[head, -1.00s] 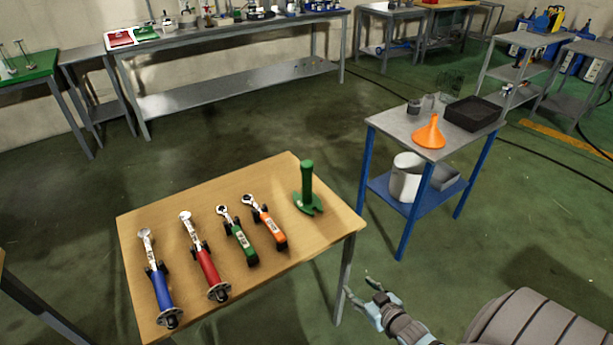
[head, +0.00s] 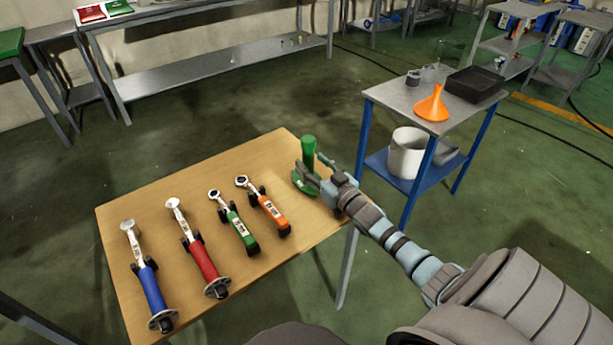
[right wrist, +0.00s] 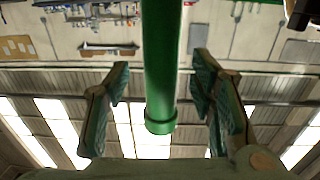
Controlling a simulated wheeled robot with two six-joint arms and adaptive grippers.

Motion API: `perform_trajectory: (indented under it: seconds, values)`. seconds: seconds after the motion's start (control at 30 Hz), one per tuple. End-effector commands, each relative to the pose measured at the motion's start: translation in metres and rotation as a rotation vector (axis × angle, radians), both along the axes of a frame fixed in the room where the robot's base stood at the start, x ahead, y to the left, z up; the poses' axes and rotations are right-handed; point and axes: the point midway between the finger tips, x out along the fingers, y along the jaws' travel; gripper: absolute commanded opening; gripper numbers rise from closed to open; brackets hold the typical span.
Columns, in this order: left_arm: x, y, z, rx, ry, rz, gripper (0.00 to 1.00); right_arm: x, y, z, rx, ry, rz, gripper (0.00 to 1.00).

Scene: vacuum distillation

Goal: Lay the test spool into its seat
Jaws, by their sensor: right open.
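A green upright piece (head: 308,149), a post on a notched green base, stands at the far right of the wooden table (head: 160,195). No label shows which piece is the test spool. My right gripper (head: 315,171) is open beside the green post. In the right wrist view the post (right wrist: 160,70) stands between the two spread fingers (right wrist: 158,100), with a gap on each side. Blue (head: 151,290), red (head: 204,260), green (head: 238,228) and orange (head: 272,212) handled pieces lie side by side on black supports. My left gripper is not in view.
A blue-framed side table (head: 400,98) stands to the right with an orange funnel (head: 432,105), a black tray (head: 474,85) and a white bucket (head: 406,153) below. The wooden table's front right area is bare. A long grey bench (head: 200,65) stands behind.

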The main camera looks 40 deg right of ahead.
Motion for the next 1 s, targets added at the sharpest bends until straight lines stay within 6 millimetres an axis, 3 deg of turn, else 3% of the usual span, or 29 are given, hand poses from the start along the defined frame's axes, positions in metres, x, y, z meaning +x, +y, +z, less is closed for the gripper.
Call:
perform_trajectory:
  seconds: [0.17,0.37,0.7,1.0]
  values:
    - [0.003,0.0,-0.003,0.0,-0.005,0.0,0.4,0.022,0.0,-0.002,0.002,0.005,0.001,0.5]
    - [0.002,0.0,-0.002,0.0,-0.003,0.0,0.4,0.023,0.0,-0.001,0.002,0.006,0.002,0.5]
    - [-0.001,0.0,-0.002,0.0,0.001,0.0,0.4,0.023,0.0,-0.001,0.002,0.006,0.003,0.0]
    - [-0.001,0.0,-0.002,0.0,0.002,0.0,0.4,0.024,0.001,0.001,0.001,0.001,0.005,0.0]
